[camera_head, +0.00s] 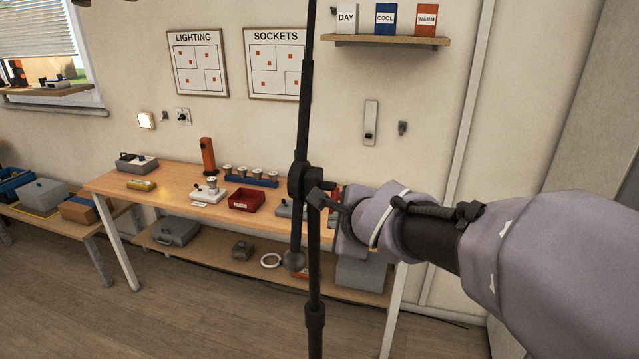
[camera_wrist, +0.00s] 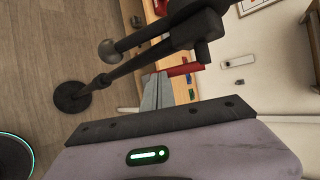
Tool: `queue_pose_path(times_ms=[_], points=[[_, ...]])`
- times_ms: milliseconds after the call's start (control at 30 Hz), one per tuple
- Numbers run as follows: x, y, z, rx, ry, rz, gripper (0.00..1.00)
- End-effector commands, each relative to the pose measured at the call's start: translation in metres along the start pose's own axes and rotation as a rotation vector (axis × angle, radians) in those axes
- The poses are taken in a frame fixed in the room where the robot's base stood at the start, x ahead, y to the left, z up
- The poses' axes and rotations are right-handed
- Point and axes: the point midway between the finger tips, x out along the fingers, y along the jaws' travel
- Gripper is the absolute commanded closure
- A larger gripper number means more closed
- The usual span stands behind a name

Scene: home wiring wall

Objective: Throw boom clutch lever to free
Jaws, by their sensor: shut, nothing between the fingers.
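A black stand with a boom clutch (camera_head: 303,181) stands close in front of me, and the clutch also shows in the wrist view (camera_wrist: 195,30). A small dark lever-like piece (camera_head: 317,198) sticks out at the clutch's lower right. My gripper (camera_head: 337,206) comes in from the right and is close beside this piece; I cannot tell whether they touch. In the wrist view my gripper's grey fingers (camera_wrist: 158,76) are together and empty. A red bar-like piece (camera_wrist: 186,70) shows just beyond them, by the clutch; I cannot tell if it is the lever.
A round dark weight (camera_head: 294,260) hangs beside the pole, whose round base (camera_wrist: 72,97) stands on the floor. Behind is a wooden workbench (camera_head: 110,183) with a red tray (camera_head: 246,200) and small parts. A shelf (camera_head: 385,41) is on the wall. Floor at left front is clear.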

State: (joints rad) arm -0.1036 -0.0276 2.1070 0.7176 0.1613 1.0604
Motion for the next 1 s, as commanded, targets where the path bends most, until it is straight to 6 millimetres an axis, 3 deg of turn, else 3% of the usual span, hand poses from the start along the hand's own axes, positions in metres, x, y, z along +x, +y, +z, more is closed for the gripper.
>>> queue_pose_path(times_ms=[1000], points=[[0.027,0.002,-0.013,-0.017,0.000,-0.033,1.00]])
